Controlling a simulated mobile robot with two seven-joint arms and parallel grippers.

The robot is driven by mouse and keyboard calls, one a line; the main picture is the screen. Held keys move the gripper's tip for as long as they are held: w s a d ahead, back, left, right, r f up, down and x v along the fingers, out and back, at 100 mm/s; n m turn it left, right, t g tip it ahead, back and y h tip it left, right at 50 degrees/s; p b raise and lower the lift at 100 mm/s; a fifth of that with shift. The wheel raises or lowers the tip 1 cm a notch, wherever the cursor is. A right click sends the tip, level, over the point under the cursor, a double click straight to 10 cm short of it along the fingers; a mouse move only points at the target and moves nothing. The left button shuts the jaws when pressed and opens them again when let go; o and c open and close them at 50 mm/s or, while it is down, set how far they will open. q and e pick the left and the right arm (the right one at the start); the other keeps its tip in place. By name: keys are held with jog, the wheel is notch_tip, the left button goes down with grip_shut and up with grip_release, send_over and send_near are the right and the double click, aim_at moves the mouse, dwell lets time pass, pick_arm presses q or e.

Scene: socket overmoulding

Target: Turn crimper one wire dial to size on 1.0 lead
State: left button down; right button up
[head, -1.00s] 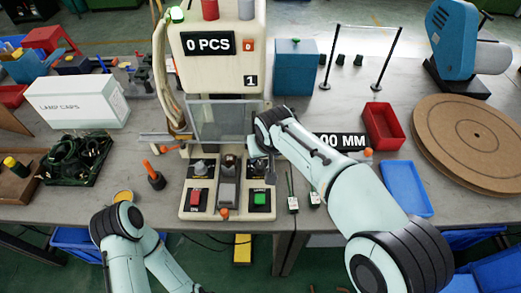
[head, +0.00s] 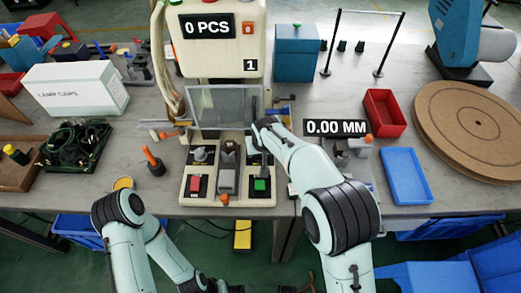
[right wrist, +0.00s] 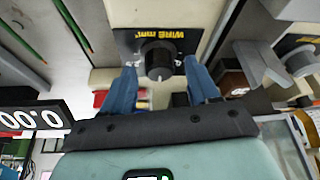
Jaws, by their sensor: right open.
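The wire dial (right wrist: 157,58) is a dark round knob on a black plate with yellow lettering reading WIRE and mm, in the right wrist view. The pointer's exact setting is too small to read. My right gripper (right wrist: 160,82) is open, with one blue finger on each side of the dial; I cannot tell whether they touch it. In the head view the right hand (head: 262,130) is at the right side of the crimper (head: 216,72) and hides this dial. My left arm runs off the bottom edge, and its gripper is out of frame.
Another dial (right wrist: 301,62) sits to the right in the wrist view. The crimper's front has a red button (head: 195,185) and a green button (head: 260,185). A 0.00 MM display (head: 335,128), a red bin (head: 384,112) and a blue tray (head: 406,175) stand to the right.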

jog(key=c, duration=1.1)
jog(key=shift+o, duration=0.3)
jog(key=shift+n, duration=0.4)
jog(key=n+y+p, duration=0.1)
jog(key=n, duration=0.1)
jog(key=shift+d+n, duration=0.2)
jog(key=shift+n, duration=0.2)
jog(key=n+g+y+p, duration=0.1)
jog(key=n, duration=0.1)
jog(key=shift+w+r+n, duration=0.1)
jog(key=shift+n, duration=0.2)
jog(key=n+g+y+p, duration=0.1)
jog(key=n+p, duration=0.1)
jog(key=n, duration=0.1)
jog(key=shift+w, duration=0.1)
pick_arm(q)
notch_tip(320, 180, up, 6)
jog(key=w+p, duration=0.2)
jog(key=shift+w+r, duration=0.2)
jog(key=shift+w, duration=0.15)
pick_arm(e)
jog(key=shift+n+g, duration=0.4)
jog(key=shift+n, duration=0.9)
